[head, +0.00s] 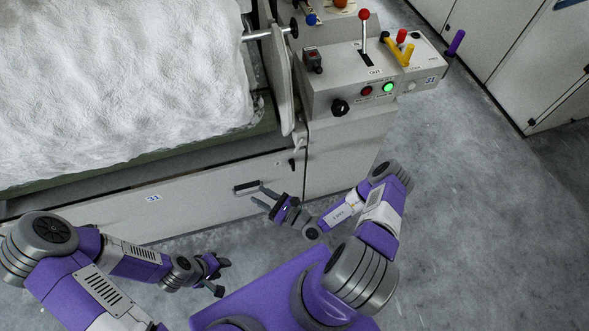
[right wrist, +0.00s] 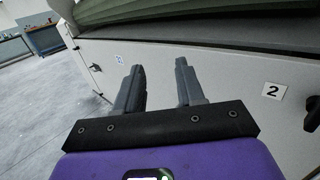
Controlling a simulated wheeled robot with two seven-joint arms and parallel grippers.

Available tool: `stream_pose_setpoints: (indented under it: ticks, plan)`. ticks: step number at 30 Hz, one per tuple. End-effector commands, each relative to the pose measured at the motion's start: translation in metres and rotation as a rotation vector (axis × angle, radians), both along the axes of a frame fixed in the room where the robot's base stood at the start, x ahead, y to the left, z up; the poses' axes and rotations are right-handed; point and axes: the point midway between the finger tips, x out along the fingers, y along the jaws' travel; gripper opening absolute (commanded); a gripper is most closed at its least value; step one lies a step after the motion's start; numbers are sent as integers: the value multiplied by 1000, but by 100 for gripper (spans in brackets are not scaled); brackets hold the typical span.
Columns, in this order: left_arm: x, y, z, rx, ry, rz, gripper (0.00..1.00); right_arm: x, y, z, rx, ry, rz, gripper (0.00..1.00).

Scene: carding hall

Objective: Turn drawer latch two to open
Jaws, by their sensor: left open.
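A dark latch (right wrist: 312,114) shows at the right edge of the right wrist view, on a pale panel beside a plate marked 2 (right wrist: 273,90). A small dark latch (head: 292,163) also shows near the right end of the drawer front in the head view. I cannot read a 2 there. My right gripper (head: 262,196) is open and empty, close to the dark handle (head: 246,187) on the drawer front and left of that latch. Its two fingers stand apart in the right wrist view (right wrist: 158,82). My left gripper (head: 219,275) is open and empty, lower left.
White fibre (head: 110,80) fills the top of the machine. A grey control box (head: 370,75) with levers and a lit green button stands above right. Another small dark latch (right wrist: 95,68) is at the panel's far left. Grey floor (head: 470,210) is clear at right.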

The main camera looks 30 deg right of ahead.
Motion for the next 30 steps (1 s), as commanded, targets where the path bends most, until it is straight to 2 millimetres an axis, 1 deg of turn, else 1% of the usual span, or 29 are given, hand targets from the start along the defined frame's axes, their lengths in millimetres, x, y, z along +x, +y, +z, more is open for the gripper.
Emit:
stream_pose_setpoints:
  ticks: [1, 3, 6, 9, 11, 14, 21, 24, 27, 30]
  plan:
    - [0, 0, -4, 0, 0, 0, 43, 9, -35, -17, 17, 15, -178, 38]
    - [0, 0, -7, 0, 0, 0, 43, 13, -77, -33, 17, 31, -383, 38]
    - [0, 0, -9, 0, 0, 0, 43, 9, -121, -51, 3, 55, -590, 38]
    - [0, 0, -10, 0, 0, 0, 43, 5, -144, -61, -10, 71, -704, 38]
    - [0, 0, -11, 0, 0, 0, 43, 5, -152, -63, -16, 74, -733, 38]
    - [0, 0, -16, 0, 0, 0, 43, 15, -156, -64, -17, 74, -743, 38]
    - [0, 0, -30, 0, 0, 0, 43, 53, -164, -65, -16, 73, -737, 38]
    - [0, 0, -34, 0, 0, 0, 43, 65, -167, -65, -16, 75, -737, 38]
    - [0, 0, -36, 0, 0, 0, 43, 72, -169, -64, -16, 75, -737, 38]
    - [0, 0, -37, 0, 0, 0, 43, 75, -169, -63, -15, 75, -736, 38]
